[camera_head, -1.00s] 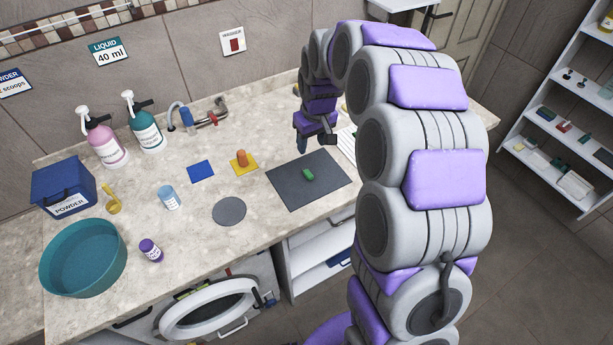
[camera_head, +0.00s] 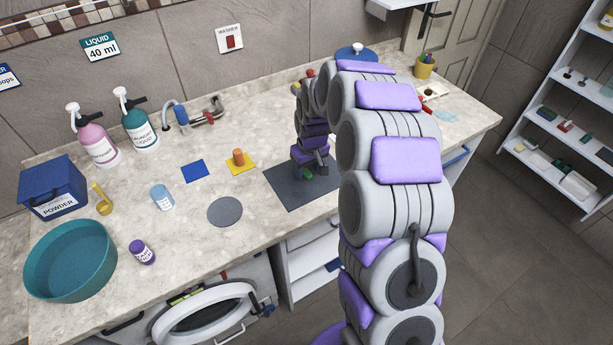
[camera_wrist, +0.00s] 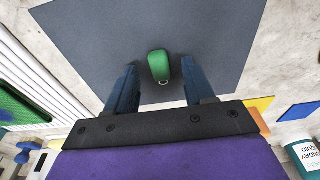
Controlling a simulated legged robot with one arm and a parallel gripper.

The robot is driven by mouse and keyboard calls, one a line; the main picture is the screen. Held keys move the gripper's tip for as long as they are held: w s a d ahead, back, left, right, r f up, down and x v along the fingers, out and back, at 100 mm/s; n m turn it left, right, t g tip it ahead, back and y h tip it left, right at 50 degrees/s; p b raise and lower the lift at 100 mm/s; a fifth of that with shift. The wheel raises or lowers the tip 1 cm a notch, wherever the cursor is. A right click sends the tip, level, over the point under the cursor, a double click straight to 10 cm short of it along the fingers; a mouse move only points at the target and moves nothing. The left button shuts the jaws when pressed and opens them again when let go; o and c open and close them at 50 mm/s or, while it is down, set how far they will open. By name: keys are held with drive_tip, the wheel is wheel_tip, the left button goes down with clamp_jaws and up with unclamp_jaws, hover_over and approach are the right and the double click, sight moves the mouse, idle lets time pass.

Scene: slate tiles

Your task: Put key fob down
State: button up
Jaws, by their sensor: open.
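The key fob (camera_wrist: 159,66) is green with a small metal loop at its near end. It lies on the dark grey mat (camera_wrist: 90,40), and in the head view it shows only in part below my gripper (camera_head: 308,168). In the wrist view my gripper (camera_wrist: 155,88) is open, with one blue finger on each side of the fob's near end and a gap on both sides. The fob does not touch either finger there. In the head view the dark mat (camera_head: 290,194) lies near the counter's front edge.
A yellow square (camera_head: 241,167) with an orange cylinder, a blue square (camera_head: 194,171) and a grey disc (camera_head: 225,212) lie left of the mat. A teal basin (camera_head: 70,260), a blue powder box (camera_head: 53,187) and bottles stand further left. A washer (camera_head: 205,310) is below.

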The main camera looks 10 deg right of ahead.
drive_tip(key=shift+f, duration=0.4)
drive_tip(key=shift+c, duration=0.5)
clamp_jaws()
drive_tip(key=shift+r, duration=0.1)
